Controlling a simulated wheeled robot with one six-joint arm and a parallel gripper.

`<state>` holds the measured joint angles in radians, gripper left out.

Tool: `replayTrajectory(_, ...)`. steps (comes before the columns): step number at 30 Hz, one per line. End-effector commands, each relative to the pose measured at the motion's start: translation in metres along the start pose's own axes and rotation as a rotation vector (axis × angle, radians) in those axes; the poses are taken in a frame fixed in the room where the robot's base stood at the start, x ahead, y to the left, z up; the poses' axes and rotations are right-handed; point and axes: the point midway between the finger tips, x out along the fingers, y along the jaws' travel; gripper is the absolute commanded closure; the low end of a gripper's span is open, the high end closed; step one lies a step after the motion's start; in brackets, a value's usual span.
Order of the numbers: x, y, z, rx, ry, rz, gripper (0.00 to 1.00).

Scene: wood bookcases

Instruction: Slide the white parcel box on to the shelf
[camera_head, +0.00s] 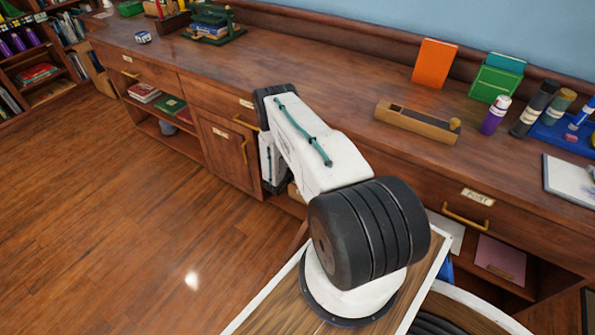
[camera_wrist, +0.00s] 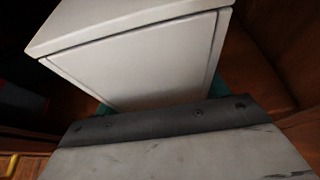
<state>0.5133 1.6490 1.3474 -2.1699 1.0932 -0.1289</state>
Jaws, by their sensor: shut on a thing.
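The white parcel box (camera_wrist: 140,60) fills the upper middle of the wrist view, tilted in the picture. My gripper (camera_wrist: 160,98) is shut on it, with teal finger parts showing at the box's lower corners. Brown wood of the shelf unit (camera_wrist: 262,75) shows close to the right of the box. I cannot tell whether the box touches the wood or rests on a board. In the head view my arm reaches down in front of the wooden cabinet (camera_head: 228,150), and the gripper and box are hidden behind it.
Drawer handles (camera_head: 465,217) stick out below. Open compartments hold books (camera_head: 170,104) and a pink folder (camera_head: 500,258). The floor (camera_head: 110,220) at left is clear.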

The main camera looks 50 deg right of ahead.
Motion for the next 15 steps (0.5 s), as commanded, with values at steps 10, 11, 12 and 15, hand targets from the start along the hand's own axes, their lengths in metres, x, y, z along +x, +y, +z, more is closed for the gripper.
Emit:
replayTrajectory(10,0.025,0.0,0.01,0.001,-0.001,-0.001,0.6)
replayTrajectory(11,0.027,0.0,0.011,0.001,-0.001,0.0,0.6)
replayTrajectory(12,0.029,0.0,0.011,0.0,-0.002,0.0,0.6)
replayTrajectory(15,0.033,0.0,0.013,0.0,-0.002,0.0,0.6)
